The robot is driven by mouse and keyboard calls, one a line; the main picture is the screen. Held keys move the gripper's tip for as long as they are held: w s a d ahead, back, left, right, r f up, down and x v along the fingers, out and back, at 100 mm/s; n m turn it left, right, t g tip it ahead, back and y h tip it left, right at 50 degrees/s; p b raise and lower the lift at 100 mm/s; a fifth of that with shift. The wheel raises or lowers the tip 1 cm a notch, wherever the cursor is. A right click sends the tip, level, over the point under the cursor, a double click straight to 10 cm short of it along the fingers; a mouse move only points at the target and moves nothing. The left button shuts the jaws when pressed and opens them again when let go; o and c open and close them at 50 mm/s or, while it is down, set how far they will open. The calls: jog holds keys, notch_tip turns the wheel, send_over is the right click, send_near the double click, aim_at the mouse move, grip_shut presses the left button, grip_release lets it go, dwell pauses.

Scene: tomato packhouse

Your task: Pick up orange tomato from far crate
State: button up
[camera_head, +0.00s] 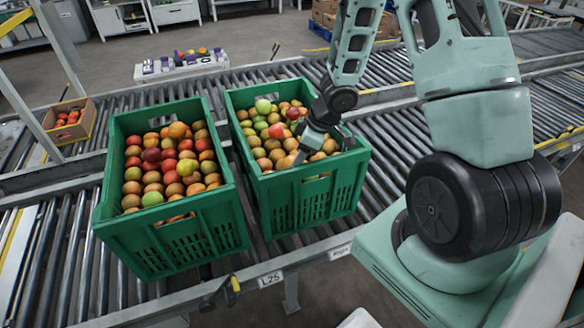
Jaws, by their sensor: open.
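Two green crates full of tomatoes stand side by side on the roller conveyor. The left crate (222,218) holds red, orange, brownish and a few green tomatoes. The right crate (336,184) holds a similar mix, with several green ones toward its left. My gripper (300,156) is down at the right crate's tomatoes, near its front right part. Its jaws are open, though the fingertips are small and partly hidden. An orange tomato (291,160) lies right by the fingertips; I cannot tell whether they touch it.
The crate walls rise close around my gripper. A small cardboard box (70,121) with red tomatoes stands at the far left. A white tray (180,68) with coloured items lies behind the crates. Bare rollers (60,270) lie left of the crates.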

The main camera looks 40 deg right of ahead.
jog(key=b+x, duration=0.1)
jog(key=x, duration=0.3)
jog(key=shift+b, duration=0.3)
jog(key=shift+r, duration=0.15)
jog(key=c, duration=0.4)
jog(key=shift+o, duration=0.2)
